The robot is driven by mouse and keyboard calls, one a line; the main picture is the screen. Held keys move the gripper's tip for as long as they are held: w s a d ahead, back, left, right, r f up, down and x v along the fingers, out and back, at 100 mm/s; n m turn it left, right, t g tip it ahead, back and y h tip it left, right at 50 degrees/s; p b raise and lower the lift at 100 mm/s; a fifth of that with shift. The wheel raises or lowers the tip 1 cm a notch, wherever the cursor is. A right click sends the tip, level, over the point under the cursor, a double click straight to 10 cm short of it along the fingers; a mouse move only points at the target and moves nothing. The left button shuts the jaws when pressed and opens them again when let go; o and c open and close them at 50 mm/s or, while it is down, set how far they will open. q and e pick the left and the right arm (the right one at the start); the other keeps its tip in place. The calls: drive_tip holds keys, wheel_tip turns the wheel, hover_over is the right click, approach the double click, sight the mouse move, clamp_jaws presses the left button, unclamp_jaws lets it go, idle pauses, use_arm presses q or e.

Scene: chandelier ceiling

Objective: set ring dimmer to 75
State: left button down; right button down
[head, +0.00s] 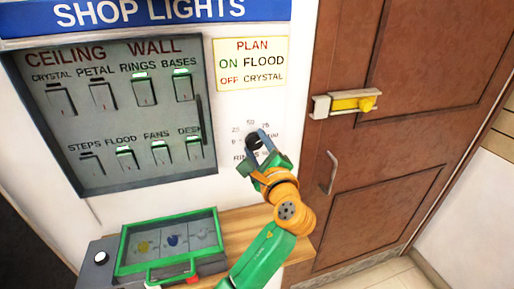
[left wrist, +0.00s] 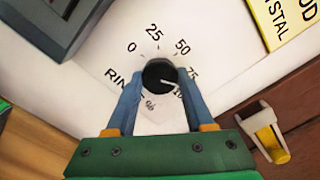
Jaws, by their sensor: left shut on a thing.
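The ring dimmer is a round black knob (left wrist: 160,72) on the white wall, and it also shows small and dark in the head view (head: 253,141). The left wrist view shows 0, 25, 50 and 75 around it, with the 100 mark partly hidden by a finger. The knob's white pointer line aims right and slightly down, between 75 and 100. My left gripper (left wrist: 158,88) is shut on the knob, one blue-grey finger on each side. It also shows in the head view (head: 263,143). My right gripper is not in view.
A recessed switch panel (head: 110,122) is left of the dimmer; RINGS (head: 144,92) has a green light. A plan sign (head: 252,63) hangs above. A green-framed case (head: 170,243) stands on the wooden shelf below. A brown door (head: 410,120) with a yellow latch (head: 352,102) is at right.

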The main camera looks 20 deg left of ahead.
use_arm(q)
drive_tip(key=shift+n, duration=0.8)
drive_tip(key=shift+c, duration=1.4)
unclamp_jaws()
